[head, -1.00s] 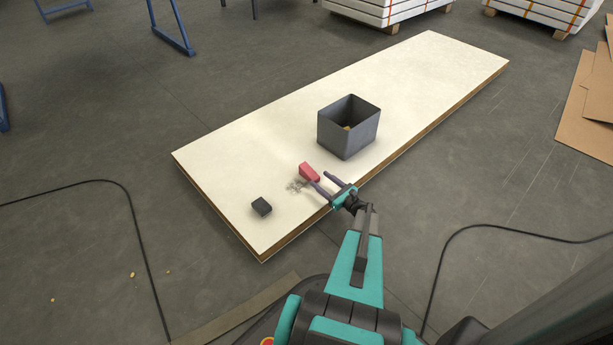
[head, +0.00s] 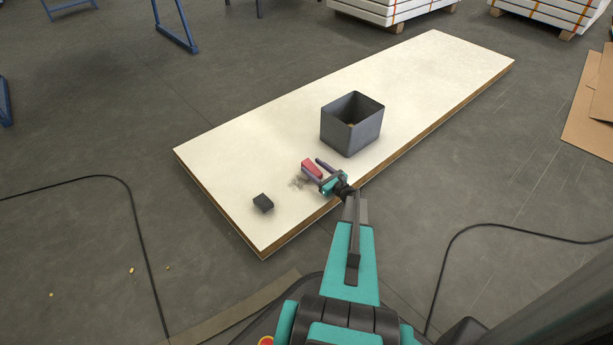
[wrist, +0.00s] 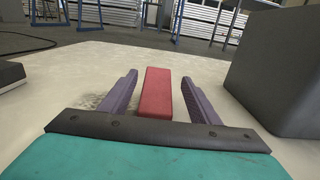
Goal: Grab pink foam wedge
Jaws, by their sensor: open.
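The pink foam wedge (head: 310,165) lies on the pale board near its front edge, left of the grey bin. In the wrist view the wedge (wrist: 156,92) lies lengthwise between the two purple fingers of my gripper (wrist: 158,95).
A grey open bin (head: 351,139) with something yellowish inside stands close to the right of my gripper. A small dark block (head: 263,203) lies to the left on the board (head: 235,150). A grey smudge (head: 298,183) marks the board beside the wedge. The board's far right end is clear.

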